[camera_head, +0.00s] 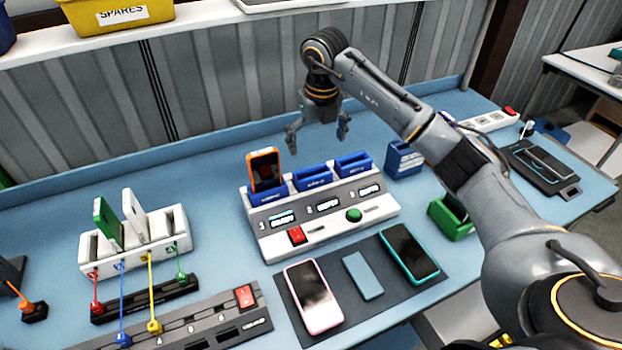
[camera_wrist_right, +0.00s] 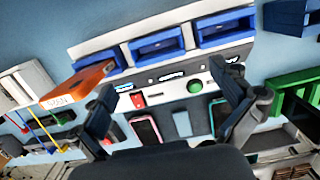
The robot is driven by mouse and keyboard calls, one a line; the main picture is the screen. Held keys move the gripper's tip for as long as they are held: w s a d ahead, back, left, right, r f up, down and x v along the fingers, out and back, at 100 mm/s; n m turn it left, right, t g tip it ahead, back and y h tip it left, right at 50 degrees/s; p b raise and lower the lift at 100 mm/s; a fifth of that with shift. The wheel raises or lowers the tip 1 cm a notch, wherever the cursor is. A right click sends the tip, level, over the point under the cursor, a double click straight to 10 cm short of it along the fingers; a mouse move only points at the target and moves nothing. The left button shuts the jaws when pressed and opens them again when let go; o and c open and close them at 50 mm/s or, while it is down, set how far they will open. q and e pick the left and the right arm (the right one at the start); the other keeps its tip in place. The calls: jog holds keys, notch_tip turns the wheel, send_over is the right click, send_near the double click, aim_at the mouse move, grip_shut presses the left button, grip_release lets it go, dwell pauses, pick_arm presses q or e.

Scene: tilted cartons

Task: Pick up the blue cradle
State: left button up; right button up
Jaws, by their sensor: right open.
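A loose blue cradle (camera_head: 405,160) stands on the blue table, to the right of the charging dock (camera_head: 325,233). It also shows at the top right of the right wrist view (camera_wrist_right: 288,17), partly cut off. The dock holds three more blue cradles in a row: the left one (camera_head: 268,196) with an orange phone (camera_head: 263,168) upright in it, the middle one (camera_head: 313,178) and the right one (camera_head: 353,164), both empty. My right gripper (camera_head: 318,136) is open and empty, above and behind the dock, left of the loose cradle. My left gripper is not in view.
A green cradle (camera_head: 448,218) stands partly behind my right arm. Pink (camera_head: 312,297) and teal (camera_head: 408,254) phones and a small blue slab (camera_head: 363,276) lie on a dark mat. A white rack (camera_head: 90,258) with cables is at left. The table behind the dock is clear.

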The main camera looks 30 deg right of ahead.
jog(key=p, duration=0.1)
send_over(312, 174)
jog(key=s, duration=0.2)
jog(key=f, duration=0.6)
jog(key=shift+w, duration=0.2)
jog(key=shift+a+f+p, duration=0.1)
jog(key=shift+f+p, duration=0.15)
jog(key=shift+p, duration=0.25)
jog(key=f, duration=0.1)
jog(key=f+p, duration=0.1)
jog(key=f, duration=0.1)
jog(key=shift+w+a+f+p, duration=0.15)
jog(key=shift+w+f+p, duration=0.1)
jog(key=shift+f+p, duration=0.15)
jog(key=shift+w+f, duration=0.1)
jog(key=shift+f, duration=0.3)
jog(key=c, duration=1.1)
